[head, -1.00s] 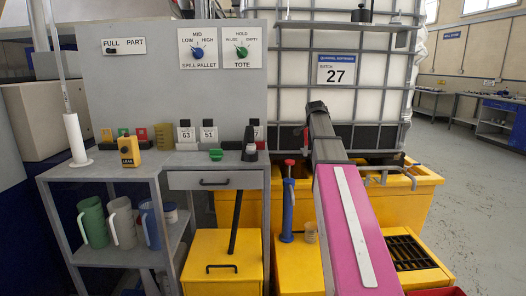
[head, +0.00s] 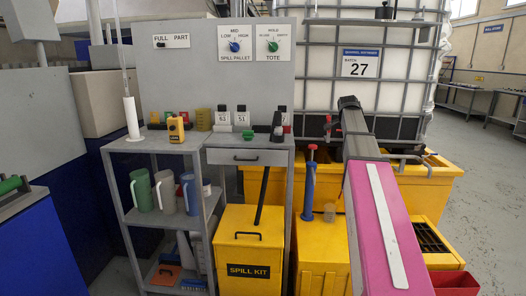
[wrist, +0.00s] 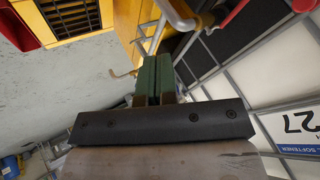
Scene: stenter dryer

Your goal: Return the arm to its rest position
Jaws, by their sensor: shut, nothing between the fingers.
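My arm, with a pink and white link and a grey forearm, reaches forward at the right of the head view, in front of the white tote. My gripper (wrist: 152,80) shows in the wrist view as two green-faced fingers held together with nothing between them. In the head view the gripper itself is hidden behind the forearm's dark end. The wrist view looks past the fingers at a metal pipe (wrist: 178,14) and the yellow pallet (wrist: 124,20); whether the fingertips touch the pipe I cannot tell.
The caged tote (head: 320,60) stands on the yellow spill pallet (head: 440,183). Left of my arm are a blue pump (head: 309,187), a yellow spill kit box (head: 249,250) and a grey shelf unit (head: 150,150) with jugs. Open floor (head: 490,190) lies at the right.

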